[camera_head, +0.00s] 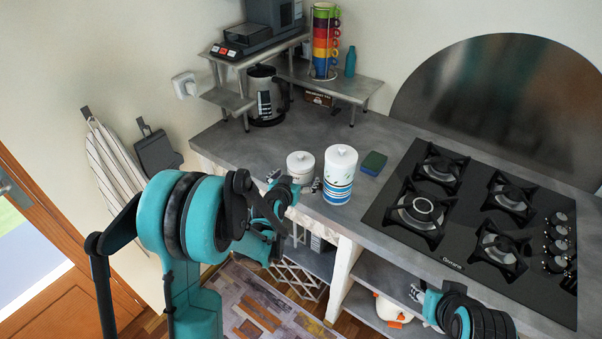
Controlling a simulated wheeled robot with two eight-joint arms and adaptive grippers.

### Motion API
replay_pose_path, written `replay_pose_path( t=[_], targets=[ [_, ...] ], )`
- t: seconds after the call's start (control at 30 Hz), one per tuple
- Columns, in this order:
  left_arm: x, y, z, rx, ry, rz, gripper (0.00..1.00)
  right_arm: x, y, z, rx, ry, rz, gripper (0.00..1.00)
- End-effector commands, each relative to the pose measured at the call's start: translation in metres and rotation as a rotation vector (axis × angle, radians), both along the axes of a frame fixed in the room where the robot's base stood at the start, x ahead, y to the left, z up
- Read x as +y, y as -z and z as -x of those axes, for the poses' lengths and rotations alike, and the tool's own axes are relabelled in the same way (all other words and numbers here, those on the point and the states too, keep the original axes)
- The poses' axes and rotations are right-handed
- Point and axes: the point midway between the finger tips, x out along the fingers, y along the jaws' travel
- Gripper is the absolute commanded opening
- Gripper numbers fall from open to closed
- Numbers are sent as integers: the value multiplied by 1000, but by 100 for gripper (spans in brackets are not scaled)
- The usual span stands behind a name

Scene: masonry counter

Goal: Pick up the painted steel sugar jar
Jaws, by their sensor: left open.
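Two white lidded jars stand upright on the counter: a short plain white jar (300,164) and a taller white jar (340,172) with blue stripes and a painted pattern. No label is readable, so I cannot tell for certain which is the sugar jar. My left gripper (295,182) is open at the counter's front edge, with its fingertips to either side of the short jar's lower front. The gripper partly hides that jar's base, and I cannot tell whether they touch. My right gripper (417,293) is low in front of the counter, far from both jars; its jaw opening is unclear.
A green and blue sponge (374,163) lies right of the tall jar. The black gas hob (467,215) fills the counter's right side. A kettle (265,95) and a metal shelf (338,83) with stacked coloured cups (326,42) stand behind. Counter behind the jars is clear.

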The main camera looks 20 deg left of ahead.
Motion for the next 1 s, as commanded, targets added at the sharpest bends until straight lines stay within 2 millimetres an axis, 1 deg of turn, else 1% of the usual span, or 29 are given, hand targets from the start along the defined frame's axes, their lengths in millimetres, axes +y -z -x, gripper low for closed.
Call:
replay_pose_path(
  t=[0.03, 0.1, 0.2, 0.3, 0.5, 0.53, 0.57, 0.6, 0.67, 0.7, 0.77, 0.8, 1.0],
  targets=[
    [0, 4, -9, 0, 0, -1, 100, 0, 6, 0, 0, 0, 0, 40],
    [0, 7, -20, 0, 0, 0, 100, 0, 10, 0, 0, 0, 0, 40],
    [-1, 11, -32, 0, 1, 1, 100, 0, 14, 0, 0, 0, 0, 40],
    [-1, 12, -38, 0, 0, 1, 100, 0, 14, 0, 0, 0, 0, 40],
    [-1, 11, -38, 0, 0, 1, 100, 0, 14, 0, 0, 0, 0, 40],
    [-1, 11, -38, 0, 0, 1, 97, 0, 14, 0, 0, 0, 0, 40],
    [-1, 11, -38, 0, 0, 1, 89, 0, 14, 0, 0, 0, 0, 40],
    [-1, 12, -38, 1, 0, 1, 79, 0, 14, 0, 0, 0, 0, 40],
    [-1, 12, -38, 1, 0, 1, 63, 0, 14, 0, 0, 0, 0, 40],
    [-1, 12, -38, 1, 0, 1, 52, 0, 14, 0, 0, 0, 0, 40],
    [-1, 12, -38, 1, 0, 1, 37, 0, 14, 0, 0, 0, 0, 40],
    [-1, 12, -38, 1, 0, 1, 35, 0, 14, 0, 0, 0, 0, 40],
    [-1, 11, -38, 0, 0, 1, 35, 0, 14, 0, 0, 0, 0, 40]
  ],
)
